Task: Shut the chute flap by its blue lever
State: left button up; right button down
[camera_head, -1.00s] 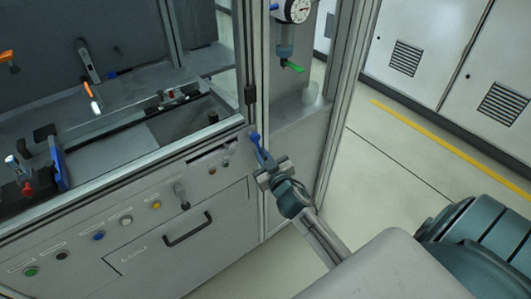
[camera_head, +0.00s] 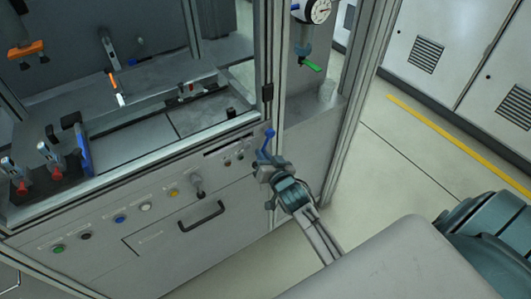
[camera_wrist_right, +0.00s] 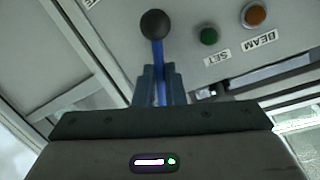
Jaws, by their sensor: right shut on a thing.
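The blue lever (camera_head: 268,140) stands at the right end of the cabinet front, near the corner post. In the right wrist view the blue lever (camera_wrist_right: 158,55) shows a dark ball knob at its top. My right gripper (camera_head: 265,163) is shut on the lever's shaft below the knob. Its two blue-grey fingers (camera_wrist_right: 158,85) sit on both sides of the shaft. The lever's lower end is hidden by the gripper. I cannot clearly make out the chute flap. My left gripper is not in view.
Small buttons sit beside the lever, among them a green one marked SET (camera_wrist_right: 208,36) and an orange one marked BEAM (camera_wrist_right: 254,14). A black drawer handle (camera_head: 202,216) is lower left. A gauge with a green valve handle (camera_head: 311,66) hangs above. Floor (camera_head: 395,170) is clear at right.

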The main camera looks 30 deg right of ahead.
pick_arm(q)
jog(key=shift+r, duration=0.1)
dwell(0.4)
pick_arm(e)
jog(key=c, duration=1.5)
grip_release()
jog(key=shift+a, duration=0.1)
